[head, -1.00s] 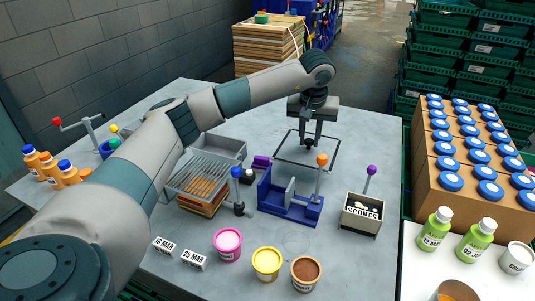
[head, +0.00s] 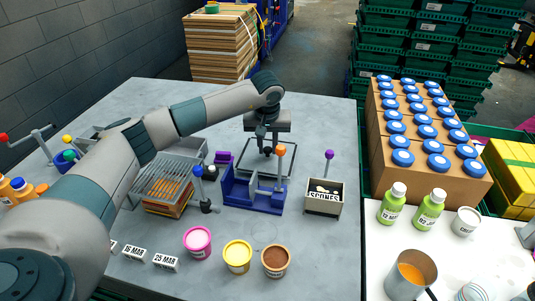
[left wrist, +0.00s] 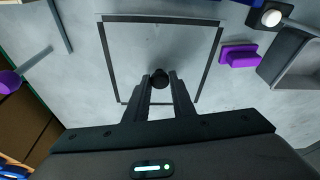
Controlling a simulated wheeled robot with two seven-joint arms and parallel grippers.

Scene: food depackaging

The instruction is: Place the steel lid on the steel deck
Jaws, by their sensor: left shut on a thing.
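My left gripper (head: 267,152) points straight down over the grey table at the far middle. It is shut on the black knob of the flat, dark-edged square steel lid (head: 249,165). In the left wrist view the knob (left wrist: 158,78) sits between the two fingertips, and the lid (left wrist: 185,50) spreads out beneath them. The lid is level and almost the same grey as the steel deck (head: 320,130), the table top. I cannot tell whether it touches the deck or hangs just above it. My right gripper is not in view.
A blue fixture (head: 250,190) with an orange-knobbed lever stands just in front. A slatted grey rack (head: 183,168) is at the left, a SCONES box (head: 323,197) at the right. Pink, yellow and brown tubs line the front. A purple block (left wrist: 238,57) lies close by the lid.

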